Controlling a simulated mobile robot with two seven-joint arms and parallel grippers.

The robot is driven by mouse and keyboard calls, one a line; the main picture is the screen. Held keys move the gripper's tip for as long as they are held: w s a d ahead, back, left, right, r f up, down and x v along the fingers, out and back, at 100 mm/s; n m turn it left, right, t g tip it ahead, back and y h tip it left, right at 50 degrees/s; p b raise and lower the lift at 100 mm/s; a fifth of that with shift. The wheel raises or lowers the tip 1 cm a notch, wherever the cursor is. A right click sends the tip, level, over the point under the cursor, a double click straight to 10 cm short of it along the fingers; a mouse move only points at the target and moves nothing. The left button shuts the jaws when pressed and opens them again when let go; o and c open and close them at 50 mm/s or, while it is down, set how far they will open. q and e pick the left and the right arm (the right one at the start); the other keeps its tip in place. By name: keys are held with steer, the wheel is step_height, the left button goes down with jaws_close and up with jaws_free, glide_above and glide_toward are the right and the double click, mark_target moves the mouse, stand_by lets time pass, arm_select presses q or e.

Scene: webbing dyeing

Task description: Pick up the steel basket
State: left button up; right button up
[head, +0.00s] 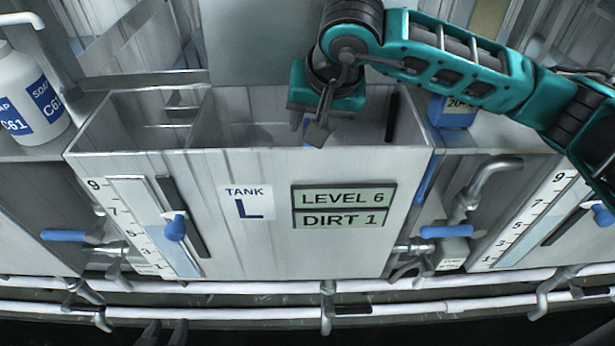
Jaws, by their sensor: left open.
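I cannot make out a steel basket in the head view. Dark fingertips that look like my left gripper (165,332) show at the bottom edge, left of centre. They stand apart, open, with nothing visible between them. They are below and in front of the open-topped steel tank L (270,225). The tank's front has a "LEVEL 6" and "DIRT 1" display (342,207). The tank's inside is partly hidden by a teal jointed arm (460,68), whose end hangs over the opening.
A white soap bottle (28,100) marked C61 stands at the left. Blue-handled valves (65,235) flank the tank, and white pipes (250,287) run along its foot. A gauge (530,215) sits on the unit at the right. The teal arm blocks the space above the tank.

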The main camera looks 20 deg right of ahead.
steer(key=x, duration=0.5)
steer(key=shift+s+a+f, duration=0.25)
steer(key=shift+s, duration=0.1)
steer(key=shift+c, duration=0.2)
jaws_close()
steer(key=shift+r, duration=0.1)
stand_by(0.7)
